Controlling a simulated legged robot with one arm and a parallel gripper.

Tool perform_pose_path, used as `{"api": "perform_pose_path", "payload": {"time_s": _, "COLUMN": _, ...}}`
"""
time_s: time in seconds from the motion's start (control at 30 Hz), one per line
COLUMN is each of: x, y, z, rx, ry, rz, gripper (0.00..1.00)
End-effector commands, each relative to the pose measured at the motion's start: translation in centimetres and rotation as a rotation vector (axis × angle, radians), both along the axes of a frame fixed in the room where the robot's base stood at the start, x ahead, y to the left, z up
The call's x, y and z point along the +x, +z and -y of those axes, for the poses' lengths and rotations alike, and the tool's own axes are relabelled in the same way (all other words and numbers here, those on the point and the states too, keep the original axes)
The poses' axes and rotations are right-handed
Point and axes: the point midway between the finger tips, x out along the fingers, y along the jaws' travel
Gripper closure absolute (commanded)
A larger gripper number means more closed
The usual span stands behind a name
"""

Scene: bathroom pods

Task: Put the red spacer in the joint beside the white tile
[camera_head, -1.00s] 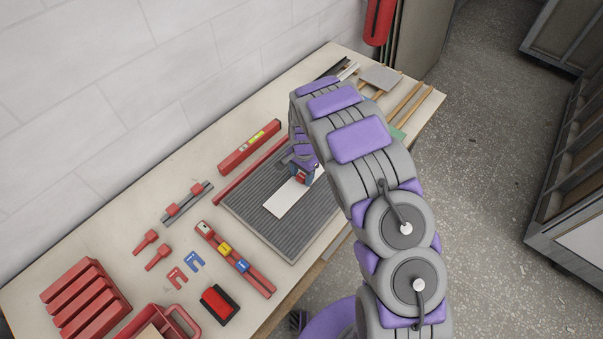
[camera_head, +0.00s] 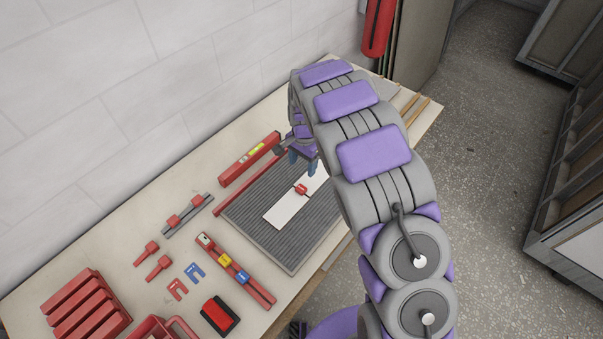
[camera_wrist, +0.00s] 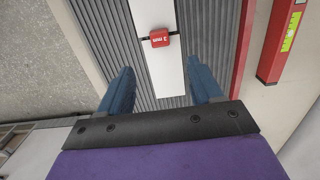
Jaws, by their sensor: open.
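The red spacer (camera_head: 301,189), marked "3 mm" in the wrist view (camera_wrist: 159,38), lies across the white strip with thin black bars out to both sides. It sits at the line where two white pieces meet; how deep it sits I cannot tell. The white tile (camera_head: 287,211) lies flat on the grey ribbed board (camera_head: 265,235); it also shows in the wrist view (camera_wrist: 170,75). My gripper (camera_wrist: 161,84) is open and empty, with its blue fingers apart from the spacer. In the head view my gripper (camera_head: 303,163) is raised beyond the spacer.
A red level (camera_head: 249,160) lies behind the board. A red rail with yellow and blue blocks (camera_head: 236,270) lies at its left front. Red and blue U-shaped pieces (camera_head: 195,272) and a red-black pad (camera_head: 219,316) lie further left. The wall bounds the bench behind.

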Motion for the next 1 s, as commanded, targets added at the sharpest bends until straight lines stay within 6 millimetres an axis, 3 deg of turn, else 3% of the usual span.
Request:
{"api": "perform_pose_path", "payload": {"time_s": 0.1, "x": 0.3, "y": 2.6, "z": 0.0, "rx": 0.001, "ry": 0.0, "rz": 0.006, "gripper": 0.35}}
{"api": "perform_pose_path", "payload": {"time_s": 0.3, "x": 0.4, "y": 5.0, "z": 0.1, "rx": 0.001, "ry": 0.001, "rz": 0.006, "gripper": 0.35}}
{"api": "perform_pose_path", "payload": {"time_s": 1.0, "x": 0.3, "y": 5.6, "z": 0.2, "rx": -0.001, "ry": 0.001, "rz": 0.002, "gripper": 0.35}}
